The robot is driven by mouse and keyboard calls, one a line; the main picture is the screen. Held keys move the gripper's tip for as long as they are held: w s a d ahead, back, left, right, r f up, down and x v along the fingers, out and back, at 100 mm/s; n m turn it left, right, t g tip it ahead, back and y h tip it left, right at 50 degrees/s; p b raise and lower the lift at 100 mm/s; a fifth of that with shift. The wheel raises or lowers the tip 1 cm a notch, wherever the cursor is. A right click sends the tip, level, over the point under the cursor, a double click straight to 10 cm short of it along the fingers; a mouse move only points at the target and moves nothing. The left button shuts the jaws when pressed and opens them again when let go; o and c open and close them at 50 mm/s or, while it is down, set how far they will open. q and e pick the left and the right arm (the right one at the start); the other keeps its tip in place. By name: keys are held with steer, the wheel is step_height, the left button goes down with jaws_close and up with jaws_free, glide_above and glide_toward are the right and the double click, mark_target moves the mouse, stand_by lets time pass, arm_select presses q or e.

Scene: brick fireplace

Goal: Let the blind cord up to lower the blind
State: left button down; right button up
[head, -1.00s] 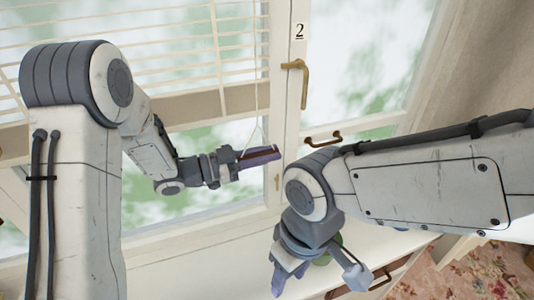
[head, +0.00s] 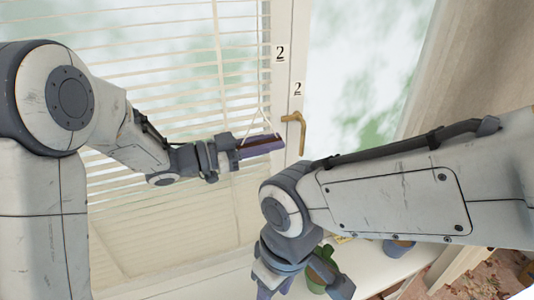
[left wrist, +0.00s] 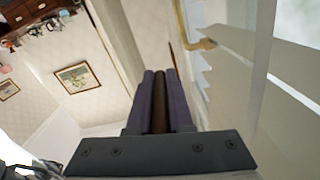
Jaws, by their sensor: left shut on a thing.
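The white slatted blind (head: 150,85) hangs over the left window pane in the head view, its slats spread well down the glass. A thin pale cord (head: 260,60) runs down beside it to my left gripper (head: 262,146). The left gripper is shut on a brown cord pull, which shows between the purple fingers in the left wrist view (left wrist: 160,108). It is close to the window frame, near the level of the brass handle. My right gripper (head: 296,283) hangs low over the sill, its fingers apart and seemingly empty.
A brass window handle (head: 302,133) sticks out just right of my left gripper. A green pot (head: 321,281) is right beside my right gripper, and a blue-grey pot (head: 398,249) stands on the white sill (head: 385,276). A curtain (head: 455,60) hangs at right.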

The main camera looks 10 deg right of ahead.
mark_target(270, 140)
arm_select(q)
steer(key=shift+r+p, duration=0.5)
steer(key=shift+r, duration=1.05)
steer(key=c, duration=0.8)
jaws_free()
steer(key=shift+c, duration=0.2)
